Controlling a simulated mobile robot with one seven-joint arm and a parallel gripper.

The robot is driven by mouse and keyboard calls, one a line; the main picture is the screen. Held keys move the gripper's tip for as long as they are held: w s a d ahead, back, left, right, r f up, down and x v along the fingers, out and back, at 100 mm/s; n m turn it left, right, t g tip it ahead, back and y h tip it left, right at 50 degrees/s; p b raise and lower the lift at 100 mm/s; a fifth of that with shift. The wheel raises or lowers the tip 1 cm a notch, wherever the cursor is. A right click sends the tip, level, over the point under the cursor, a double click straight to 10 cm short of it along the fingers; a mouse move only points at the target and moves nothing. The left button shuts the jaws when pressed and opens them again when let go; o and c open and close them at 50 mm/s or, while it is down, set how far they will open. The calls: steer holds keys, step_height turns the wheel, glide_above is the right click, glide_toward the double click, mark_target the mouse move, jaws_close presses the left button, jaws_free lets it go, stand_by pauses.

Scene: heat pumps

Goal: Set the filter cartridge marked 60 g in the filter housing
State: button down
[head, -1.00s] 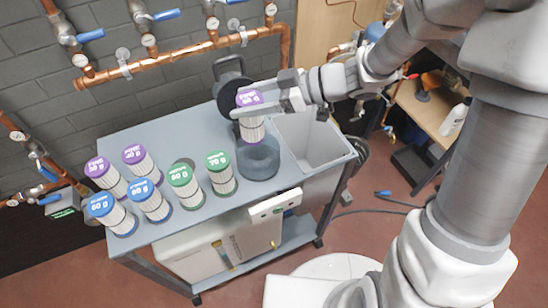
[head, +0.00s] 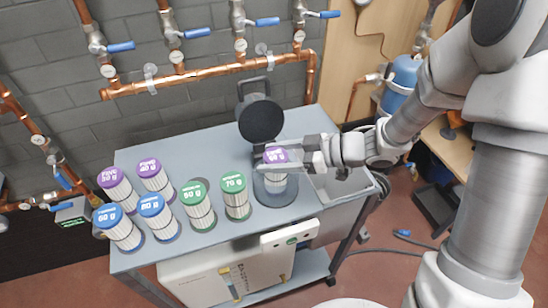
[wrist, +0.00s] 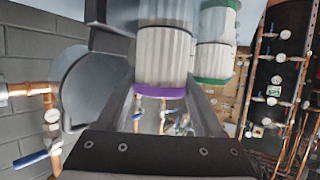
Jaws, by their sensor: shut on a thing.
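A white pleated filter cartridge (head: 275,179) with a purple cap is held by my gripper (head: 292,160). Its cap label is too small to read surely. The filter housing (head: 262,197), a dark round bowl, stands on the cart top. The cartridge is upright, and its lower part appears to be within the bowl; I cannot tell whether it touches the bottom. The housing's round lid (head: 260,120) is swung open behind it. In the wrist view, the fingers close around the cartridge (wrist: 160,60) near its purple cap (wrist: 160,92).
Left on the cart (head: 185,255) stand two purple-capped cartridges (head: 149,166), two blue-capped ones (head: 151,205) and two green-capped ones (head: 234,181). An open grey bin (head: 350,190) is right of the housing. Copper pipes (head: 200,78) with valves run along the wall behind.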

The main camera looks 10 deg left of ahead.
steer(key=shift+f, duration=0.1)
steer(key=shift+c, duration=0.2)
jaws_free()
